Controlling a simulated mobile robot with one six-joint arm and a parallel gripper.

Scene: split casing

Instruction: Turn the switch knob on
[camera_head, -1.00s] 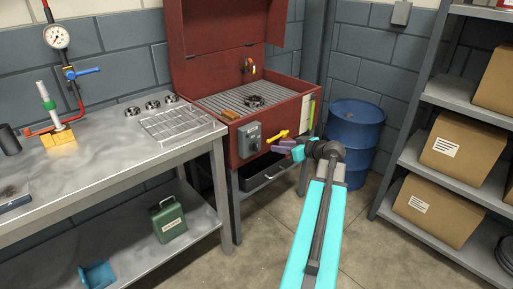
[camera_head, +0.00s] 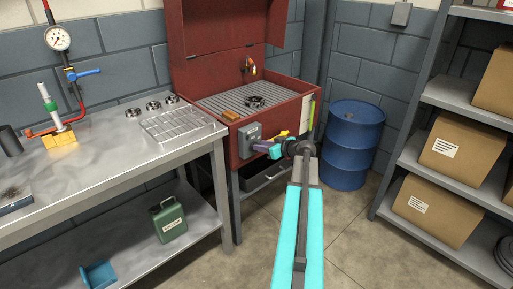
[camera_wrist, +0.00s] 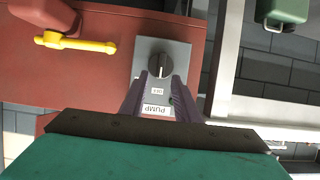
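The switch is a grey box (camera_head: 248,132) on the front of the red cabinet. In the wrist view its dark round knob (camera_wrist: 160,66) sits on a grey plate (camera_wrist: 180,52), with a small label and a PUMP label below the knob. My gripper (camera_head: 260,146) is in front of the switch box and covers part of it in the head view. In the wrist view my gripper (camera_wrist: 161,80) has its two purple fingers apart, with the labels visible between them. The fingertips point at the knob, close to its lower edge. I cannot tell whether they touch it.
A yellow handle (camera_wrist: 75,43) is on the same cabinet front, beside the switch. The red cabinet (camera_head: 305,104) has a grate on top and an open lid. A metal workbench (camera_head: 100,160) stands left, a blue drum (camera_head: 350,140) and shelf with boxes right.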

